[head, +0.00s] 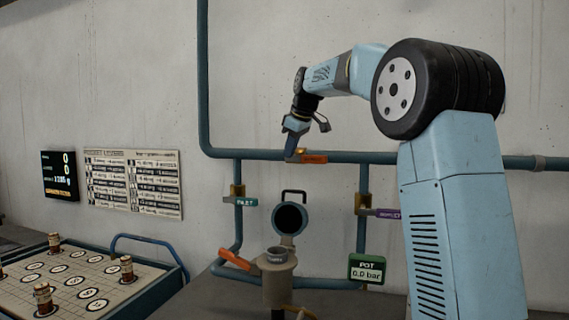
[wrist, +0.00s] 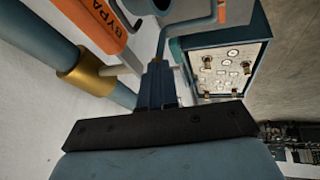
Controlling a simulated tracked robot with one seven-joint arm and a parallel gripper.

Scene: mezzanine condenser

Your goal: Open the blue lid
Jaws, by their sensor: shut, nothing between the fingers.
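The blue lid (head: 275,216) is a round blue ring with a dark inner face and a dark handle on its upper edge. In the head view it stands upright, tilted back behind the mouth of the beige pot (head: 277,282), whose grey rim shows. My gripper (head: 291,153) is up and above the lid, apart from it, close to the horizontal pipe and the orange bypass tag (head: 313,157). In the wrist view my gripper (wrist: 157,70) is shut and empty. The bypass piece (wrist: 90,22) is large at upper left there. A grey-blue rounded part is cut off at the top.
An orange handle (head: 236,259) sticks out left of the pot. Teal pipes with an inlet tag (head: 245,202) and a purple tag (head: 386,213) flank the lid. A green gauge (head: 367,268) reads 0.0 bar. A board with pegs (head: 85,283) stands at lower left.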

